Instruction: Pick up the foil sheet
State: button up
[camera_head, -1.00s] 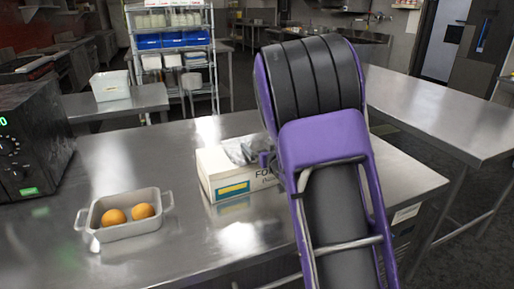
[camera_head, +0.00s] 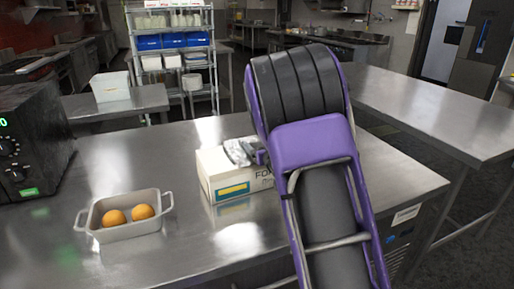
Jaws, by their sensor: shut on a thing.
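The foil sheet (camera_head: 234,152) is a crumpled silvery piece at the top of a white foil box (camera_head: 213,178) on the steel worktable. The box has a yellow and blue label on its front. My purple and black arm comes up from the lower right and hides the box's right part. Only a small part of my gripper (camera_head: 254,154) shows beside my arm, at the foil just above the box. It is shut on the foil sheet; its fingertips are mostly hidden.
A grey baking dish (camera_head: 125,232) with two orange round items stands left of the box. A black oven (camera_head: 30,140) stands at the left edge. The worktable (camera_head: 180,262) is bare around the box and dish. Another steel table (camera_head: 420,110) stands at the right.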

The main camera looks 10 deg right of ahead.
jog(key=shift+r, duration=0.1)
notch_tip(320, 180, up, 10)
jog(key=shift+f+p, duration=0.1)
jog(key=shift+p, duration=0.7)
dwell(0.6)
